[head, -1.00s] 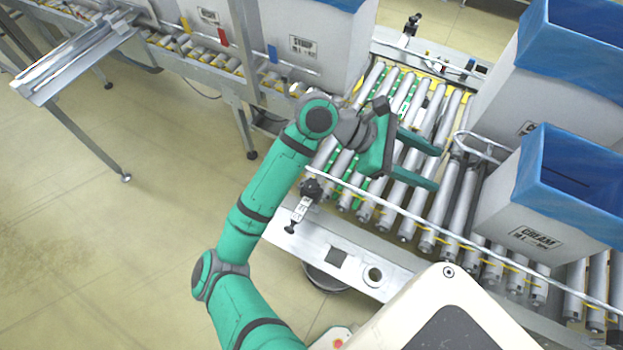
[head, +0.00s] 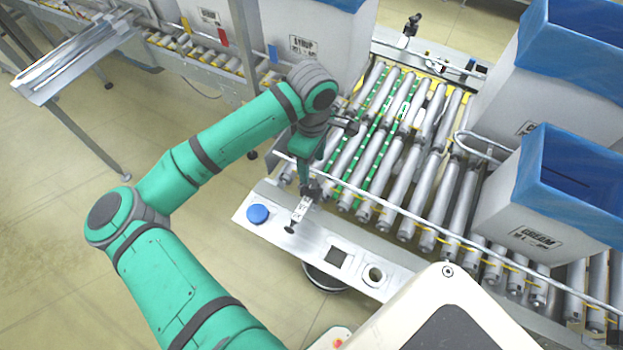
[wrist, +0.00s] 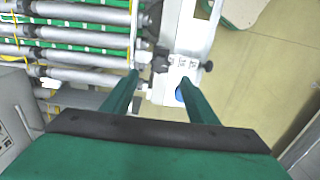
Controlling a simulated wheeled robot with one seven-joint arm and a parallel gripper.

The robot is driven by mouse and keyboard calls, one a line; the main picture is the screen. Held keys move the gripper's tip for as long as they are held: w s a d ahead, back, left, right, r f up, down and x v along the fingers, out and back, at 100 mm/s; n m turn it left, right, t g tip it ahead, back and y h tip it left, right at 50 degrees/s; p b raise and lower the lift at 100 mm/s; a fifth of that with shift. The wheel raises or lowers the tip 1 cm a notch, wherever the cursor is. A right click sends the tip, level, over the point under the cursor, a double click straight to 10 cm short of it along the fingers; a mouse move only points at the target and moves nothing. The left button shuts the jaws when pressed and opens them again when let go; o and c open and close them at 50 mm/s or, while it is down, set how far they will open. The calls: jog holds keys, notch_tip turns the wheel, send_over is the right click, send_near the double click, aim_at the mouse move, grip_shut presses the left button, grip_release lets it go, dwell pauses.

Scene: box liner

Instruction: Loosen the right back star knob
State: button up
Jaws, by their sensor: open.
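A black star knob (head: 311,190) sits on the near side rail of the roller conveyor, at the top of a bracket with a scale; it also shows in the wrist view (wrist: 160,65). A smaller black knob (head: 290,229) is at the bracket's other end, and in the wrist view it is at right (wrist: 208,66). Another black knob (head: 411,22) stands on the conveyor's far side. I cannot tell which one the task names. My gripper (head: 304,172) points down just above the near rail. In the wrist view its fingers (wrist: 159,78) are open and empty, on either side of the near star knob's line.
A guide rail (head: 440,226) runs along the near edge of the rollers. A blue button (head: 257,214) sits on the near plate. A blue-lined cream box (head: 540,215) stands at right on the conveyor. The floor at lower left is clear.

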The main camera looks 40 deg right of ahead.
aim_at(312, 184)
notch_tip(312, 184, down, 9)
jog(key=shift+r, duration=0.1)
dwell(0.3)
jog(key=c, duration=1.1)
